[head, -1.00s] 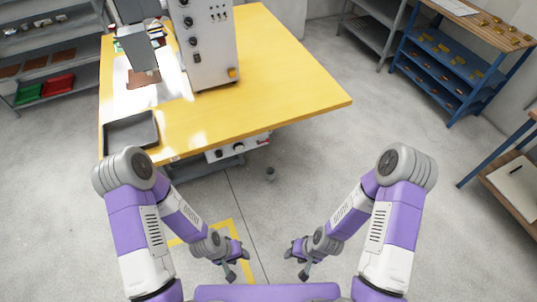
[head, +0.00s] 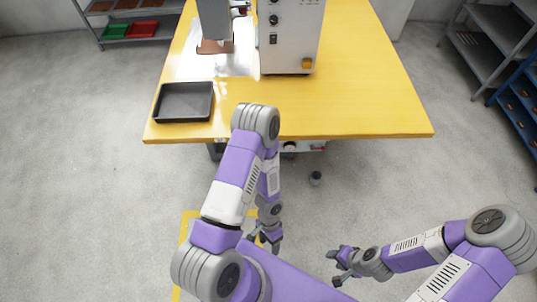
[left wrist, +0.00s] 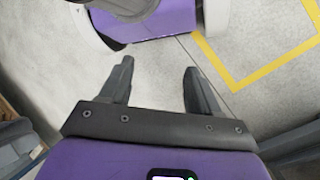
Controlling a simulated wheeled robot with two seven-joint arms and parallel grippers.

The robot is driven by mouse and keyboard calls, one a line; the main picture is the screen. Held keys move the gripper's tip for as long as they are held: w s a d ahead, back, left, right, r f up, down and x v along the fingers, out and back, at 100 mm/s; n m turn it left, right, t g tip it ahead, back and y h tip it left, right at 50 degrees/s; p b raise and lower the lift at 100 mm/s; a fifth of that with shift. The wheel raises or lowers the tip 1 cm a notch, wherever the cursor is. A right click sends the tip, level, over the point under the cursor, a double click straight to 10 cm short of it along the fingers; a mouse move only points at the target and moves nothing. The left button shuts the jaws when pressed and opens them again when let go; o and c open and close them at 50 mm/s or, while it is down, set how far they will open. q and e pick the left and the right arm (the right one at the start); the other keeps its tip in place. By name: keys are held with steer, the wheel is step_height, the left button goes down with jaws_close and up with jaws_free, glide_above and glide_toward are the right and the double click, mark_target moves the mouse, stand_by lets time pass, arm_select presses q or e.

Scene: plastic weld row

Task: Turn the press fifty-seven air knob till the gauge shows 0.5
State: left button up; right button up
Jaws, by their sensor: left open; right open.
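The press (head: 290,40) is a grey-white cabinet with dark knobs on its front, standing on a yellow table. Below the table's front edge is a pale panel (head: 289,147) with dark round parts and a red part at its right end. My left arm partly covers this panel. I cannot tell which part is the air knob, and no gauge reading is legible. My left gripper (head: 269,243) is open and empty, low over the floor in front of the table. In the left wrist view its fingers (left wrist: 160,85) are apart with floor between them. My right gripper (head: 336,268) is open, low to the right, away from the table.
The yellow table (head: 385,105) carries a black tray (head: 184,117) at its front left corner. A small grey object (head: 316,178) stands on the floor below the front edge. Yellow floor tape (head: 187,228) shows near my left arm. Shelves stand at the far left and right.

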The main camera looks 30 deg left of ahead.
arm_select(q)
steer(key=s+a+f+m+g+y+b, duration=0.2)
steer(key=s+a+f+m+y, duration=0.25)
steer(key=a, duration=0.45)
steer(key=w+a+f+m+t+y+b, duration=0.2)
steer(key=w+a+m+t+y+b, duration=0.15)
steer(key=w+a+m+y, duration=0.7)
steer(key=w+r+m+t+h+b, duration=0.1)
steer(key=w+m+t+b, duration=0.2)
steer(key=w+t, duration=0.6)
steer(key=w+a+r+m+t+h+b, duration=0.1)
steer(key=w+m+t, duration=0.5)
steer(key=w, duration=1.3)
steer(key=t+h+b, duration=0.1)
steer(key=t+b, duration=0.1)
steer(key=t, duration=0.1)
steer(key=shift+w+r+b, duration=0.3)
steer(key=shift+w, duration=0.1)
